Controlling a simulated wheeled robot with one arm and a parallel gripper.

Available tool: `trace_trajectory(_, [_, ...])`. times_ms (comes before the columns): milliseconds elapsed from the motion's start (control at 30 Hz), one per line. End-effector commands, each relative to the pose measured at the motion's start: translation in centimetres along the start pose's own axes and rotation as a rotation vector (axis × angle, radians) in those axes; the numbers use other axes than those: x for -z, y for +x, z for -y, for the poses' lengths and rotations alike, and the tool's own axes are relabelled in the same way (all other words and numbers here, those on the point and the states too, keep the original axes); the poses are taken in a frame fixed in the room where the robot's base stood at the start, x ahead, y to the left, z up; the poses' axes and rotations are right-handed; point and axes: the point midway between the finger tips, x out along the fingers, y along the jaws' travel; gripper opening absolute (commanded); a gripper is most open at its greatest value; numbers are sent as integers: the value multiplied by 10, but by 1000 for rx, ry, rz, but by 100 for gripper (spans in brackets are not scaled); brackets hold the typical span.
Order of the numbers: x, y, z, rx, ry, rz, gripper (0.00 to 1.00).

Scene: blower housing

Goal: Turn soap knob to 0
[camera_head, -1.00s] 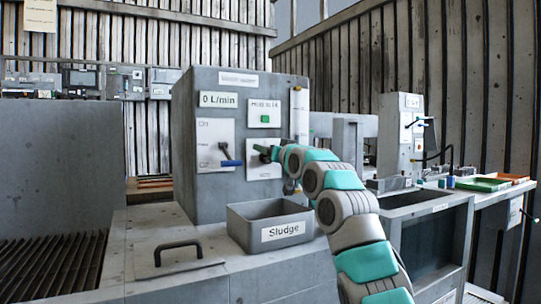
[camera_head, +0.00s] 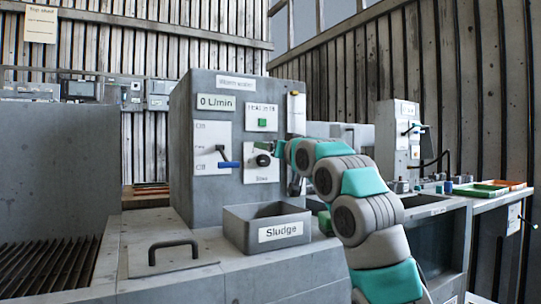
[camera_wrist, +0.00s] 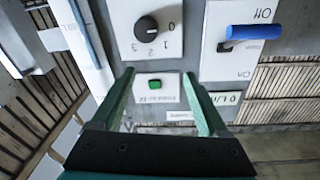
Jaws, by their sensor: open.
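A round black knob (camera_wrist: 147,27) sits on a white plate with a dial of numbers 0 to 3, seen upside down in the wrist view. Its pointer is too small to read surely. In the head view the knob (camera_head: 263,160) is on the right of the grey machine's front (camera_head: 215,185), partly beside my gripper (camera_head: 279,147). In the wrist view my gripper (camera_wrist: 158,73) is open with nothing between the fingers. The knob lies beyond the fingertips, apart from them in the picture.
A green button (camera_wrist: 155,86) shows between the fingers. A blue-handled lever (camera_head: 229,164) is left of the knob. A vertical tube (camera_head: 296,115) stands to its right. A grey bin labelled Sludge (camera_head: 240,226) is on the counter below.

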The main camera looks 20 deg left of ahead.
Motion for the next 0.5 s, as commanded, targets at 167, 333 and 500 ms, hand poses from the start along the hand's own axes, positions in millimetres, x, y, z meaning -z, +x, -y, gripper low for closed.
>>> trace_trajectory(167, [2,-24,5,0,-1,-3,77])
trace_trajectory(333, [6,-46,12,0,-1,-3,77])
trace_trajectory(500, [7,-68,17,-2,-2,-4,77])
